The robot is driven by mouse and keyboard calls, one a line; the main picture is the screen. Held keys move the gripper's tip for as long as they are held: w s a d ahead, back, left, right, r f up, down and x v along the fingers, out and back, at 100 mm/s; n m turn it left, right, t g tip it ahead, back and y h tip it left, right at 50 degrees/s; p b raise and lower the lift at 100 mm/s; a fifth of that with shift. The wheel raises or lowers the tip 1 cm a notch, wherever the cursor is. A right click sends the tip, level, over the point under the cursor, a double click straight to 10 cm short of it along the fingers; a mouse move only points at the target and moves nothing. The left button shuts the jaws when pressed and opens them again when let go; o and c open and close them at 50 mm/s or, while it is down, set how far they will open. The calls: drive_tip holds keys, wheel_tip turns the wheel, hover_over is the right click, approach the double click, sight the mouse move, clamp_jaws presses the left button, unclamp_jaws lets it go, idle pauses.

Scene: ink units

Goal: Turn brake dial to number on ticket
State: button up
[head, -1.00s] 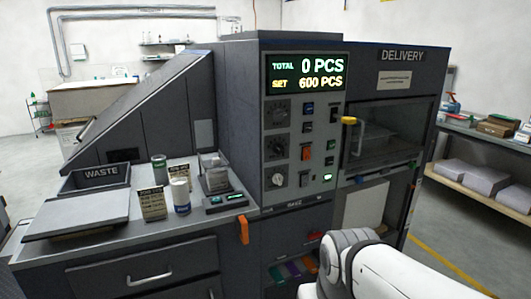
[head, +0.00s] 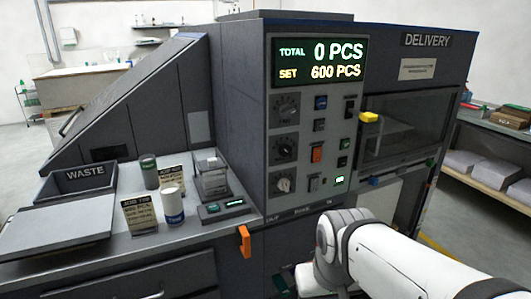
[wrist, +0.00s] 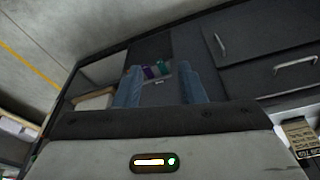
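The control panel (head: 312,150) carries three round dials: an upper dark one (head: 286,107), a middle dark one (head: 285,145) and a lower one with a pale knob (head: 283,182). Their lettering is too small to tell which is the brake dial. Two printed cards stand on the left bench, a front card (head: 141,214) and a rear card (head: 171,179); their small print is not legible. One card also shows at the right of the wrist view (wrist: 300,134). My gripper (wrist: 160,88) has its two blue fingers apart with nothing between them, away from the dials; the head view does not show its fingers.
The display (head: 319,62) reads total 0 PCS, set 600 PCS. A yellow-capped handle (head: 369,118) juts out right of the panel. An orange handle (head: 245,241) hangs at the bench corner. Cans, a clear container (head: 212,180) and a waste tray (head: 86,182) occupy the bench.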

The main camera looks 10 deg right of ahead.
drive_tip(key=shift+o, duration=0.8)
drive_tip(key=shift+d, duration=0.2)
drive_tip(key=o, duration=0.3)
drive_tip(key=w+d+r+n+t+p, duration=0.1)
drive_tip(key=w+d+t, duration=0.1)
drive_tip(key=w, duration=0.6)
drive_tip(key=w+d+r+n+t+h+p, duration=0.1)
drive_tip(key=w+d+r+n+t, duration=0.1)
drive_tip(key=w, duration=0.6)
drive_tip(key=shift+d+r+t, duration=0.25)
drive_tip(key=shift+d+t, duration=0.3)
drive_tip(key=shift+t, duration=0.35)
drive_tip(key=n+t+y+p, duration=0.3)
drive_tip(key=n+t+y, duration=0.3)
drive_tip(key=n+t, duration=0.3)
approach(288, 153)
drive_tip(key=w, duration=0.2)
drive_tip(key=p+x, duration=0.1)
drive_tip(key=x, duration=0.6)
drive_tip(key=shift+a+p, duration=0.2)
drive_tip(key=shift+p, duration=0.15)
drive_tip(key=shift+c, duration=0.6)
drive_tip(key=c, duration=0.9)
